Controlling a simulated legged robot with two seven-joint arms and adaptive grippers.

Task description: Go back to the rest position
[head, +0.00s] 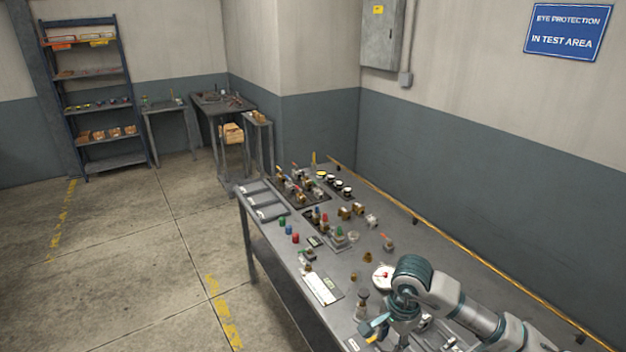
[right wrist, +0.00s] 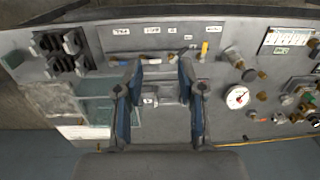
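My right arm comes in from the lower right of the head view, over the near part of the grey workbench (head: 335,262). Its right gripper (head: 374,328) is low in that view, partly hidden by its own wrist. In the right wrist view the two fingers of the right gripper (right wrist: 160,70) stand apart, with the bench top and a small labelled block (right wrist: 150,99) seen between them. I see nothing held. My left gripper is in neither view.
A white round gauge (head: 383,277) lies on the bench by my right arm; it also shows in the right wrist view (right wrist: 237,97). Several small fittings crowd the bench. A wall runs along its right side. The floor (head: 120,260) at left is clear. A shelf rack (head: 98,103) stands far back.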

